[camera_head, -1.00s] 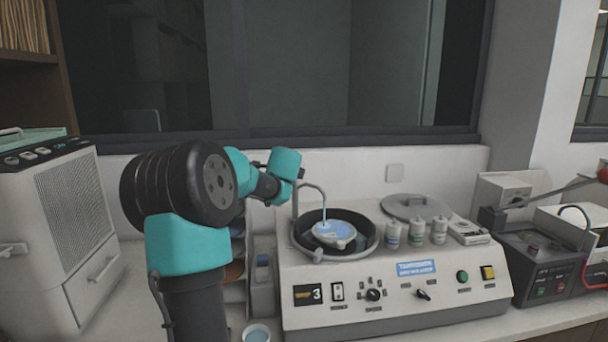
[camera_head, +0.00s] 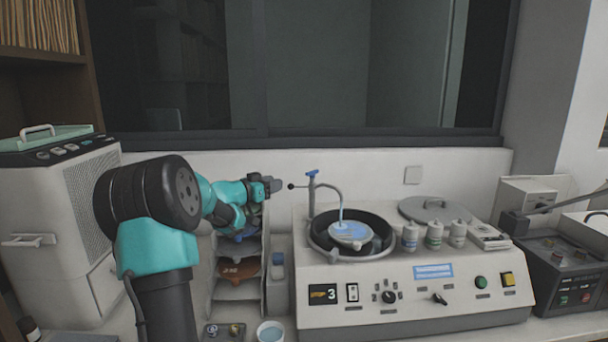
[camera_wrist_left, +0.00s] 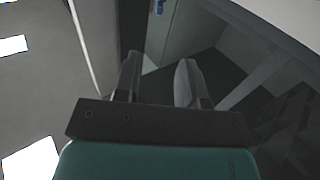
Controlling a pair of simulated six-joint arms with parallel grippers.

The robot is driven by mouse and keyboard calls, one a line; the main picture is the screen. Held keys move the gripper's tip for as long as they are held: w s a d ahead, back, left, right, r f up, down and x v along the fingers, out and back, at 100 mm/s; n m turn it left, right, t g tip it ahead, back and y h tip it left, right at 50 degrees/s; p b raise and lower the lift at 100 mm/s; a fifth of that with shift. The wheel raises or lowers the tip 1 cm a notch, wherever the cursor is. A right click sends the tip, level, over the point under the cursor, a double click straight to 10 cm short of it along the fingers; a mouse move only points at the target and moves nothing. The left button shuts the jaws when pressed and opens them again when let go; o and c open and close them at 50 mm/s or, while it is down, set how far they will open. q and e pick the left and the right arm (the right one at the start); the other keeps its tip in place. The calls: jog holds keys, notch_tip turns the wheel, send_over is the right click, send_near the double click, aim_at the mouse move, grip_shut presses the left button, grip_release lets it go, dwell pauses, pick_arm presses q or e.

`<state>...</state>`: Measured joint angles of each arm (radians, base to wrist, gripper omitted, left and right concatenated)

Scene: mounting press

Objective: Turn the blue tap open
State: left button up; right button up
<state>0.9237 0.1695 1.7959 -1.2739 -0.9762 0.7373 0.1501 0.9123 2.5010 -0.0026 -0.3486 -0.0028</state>
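A pale blue streak runs from the spout down to a pale blue disc in the bowl. A small blue piece (camera_wrist_left: 159,6) shows at the top edge there. My right gripper is out of view.
Three white bottles (camera_head: 434,235) and a grey round lid (camera_head: 434,209) are right of the bowl. A rack with shelves (camera_head: 238,269) and a cup (camera_head: 270,332) stand left of the machine. A dark device (camera_head: 558,270) is at far right. The wall is close behind.

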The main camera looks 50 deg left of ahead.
aim_at(312, 173)
pick_arm(q)
jog(key=shift+w, duration=0.1)
jog(key=w, duration=1.7)
jog(key=shift+w, duration=0.2)
grip_shut()
